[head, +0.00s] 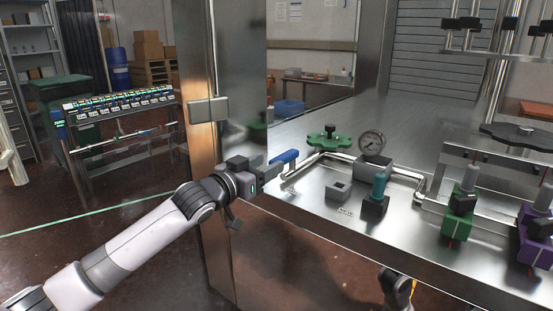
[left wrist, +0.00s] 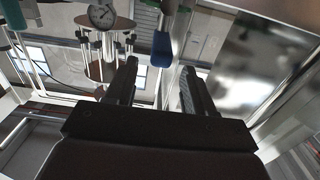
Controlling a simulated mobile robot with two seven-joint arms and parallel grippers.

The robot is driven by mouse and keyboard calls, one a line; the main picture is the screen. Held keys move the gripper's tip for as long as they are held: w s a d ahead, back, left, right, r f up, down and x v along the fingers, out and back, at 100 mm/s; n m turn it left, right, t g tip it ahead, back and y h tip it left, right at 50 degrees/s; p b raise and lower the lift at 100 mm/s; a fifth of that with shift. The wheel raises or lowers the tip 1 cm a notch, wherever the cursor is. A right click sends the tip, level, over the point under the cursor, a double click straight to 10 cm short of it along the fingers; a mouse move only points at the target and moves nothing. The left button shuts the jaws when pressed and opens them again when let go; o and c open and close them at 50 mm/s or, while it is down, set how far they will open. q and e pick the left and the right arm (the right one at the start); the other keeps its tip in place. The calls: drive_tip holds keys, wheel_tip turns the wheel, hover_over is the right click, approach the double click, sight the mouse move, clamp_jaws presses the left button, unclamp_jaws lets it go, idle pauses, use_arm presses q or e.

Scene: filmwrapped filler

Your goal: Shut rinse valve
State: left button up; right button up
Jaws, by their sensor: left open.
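A lever with a blue handle (head: 285,157) sits at the left end of the metal pipe on the steel bench; I take it for the rinse valve, as I cannot read a label. My left gripper (head: 266,168) is just left of this handle in the head view. In the left wrist view its two fingers (left wrist: 160,72) are apart, with nothing clamped. The blue handle (left wrist: 162,48) appears in line with the gap between the fingertips, with space showing on both sides.
A green handwheel (head: 329,137), a round gauge (head: 371,143) and a teal-handled part (head: 380,186) stand near the lever. Green (head: 459,207) and purple (head: 537,232) clamp-like parts are farther right. A steel post (head: 213,190) rises close behind my left forearm.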

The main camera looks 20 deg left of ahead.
sight(272, 162)
use_arm(q)
drive_tip(key=shift+x, duration=2.35)
clamp_jaws()
